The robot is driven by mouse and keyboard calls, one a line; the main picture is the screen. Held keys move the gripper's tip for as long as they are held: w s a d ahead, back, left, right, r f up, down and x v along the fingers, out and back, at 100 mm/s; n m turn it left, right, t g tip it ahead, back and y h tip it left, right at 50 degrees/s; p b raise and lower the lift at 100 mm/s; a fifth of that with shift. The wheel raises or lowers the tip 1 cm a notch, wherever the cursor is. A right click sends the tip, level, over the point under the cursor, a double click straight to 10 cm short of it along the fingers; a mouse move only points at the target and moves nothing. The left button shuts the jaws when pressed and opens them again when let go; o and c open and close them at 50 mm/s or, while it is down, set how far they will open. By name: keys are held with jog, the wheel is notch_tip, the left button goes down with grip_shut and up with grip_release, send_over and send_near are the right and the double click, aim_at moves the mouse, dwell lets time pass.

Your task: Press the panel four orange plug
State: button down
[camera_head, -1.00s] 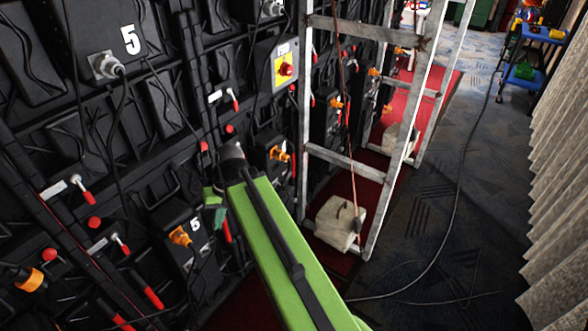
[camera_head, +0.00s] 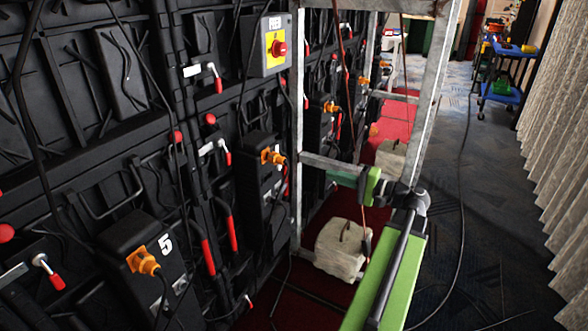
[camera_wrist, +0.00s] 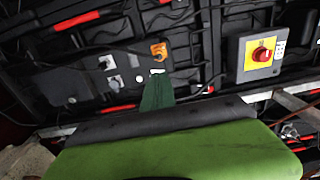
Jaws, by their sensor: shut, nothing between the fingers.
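An orange plug (camera_head: 272,157) sits on a black box beyond the panel marked 5. The label on that box is too small and partly hidden to read as four. An orange plug, seemingly the same one, shows in the wrist view (camera_wrist: 158,50), just beyond my fingertips. My gripper (camera_head: 340,178) is shut and empty, pointing left towards the wall. In the head view it is to the right of the plug and slightly lower, apart from it. In the wrist view my dark green gripper (camera_wrist: 157,80) lines up below the plug, and whether it touches cannot be told.
A metal frame (camera_head: 297,110) stands between my gripper and the plug in the head view, with a pale weight block (camera_head: 341,250) at its foot. Panel 5's orange plug (camera_head: 143,260) is nearer. A red stop button (camera_head: 278,48) is above.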

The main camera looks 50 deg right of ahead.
jog(key=x, duration=1.4)
jog(key=shift+x, duration=0.95)
jog(key=shift+r, duration=0.1)
jog(key=shift+s+d, duration=0.1)
jog(key=shift+s, duration=0.25)
send_near(286, 161)
jog(key=v, duration=0.5)
jog(key=shift+s+d, duration=0.1)
jog(key=shift+s, duration=0.2)
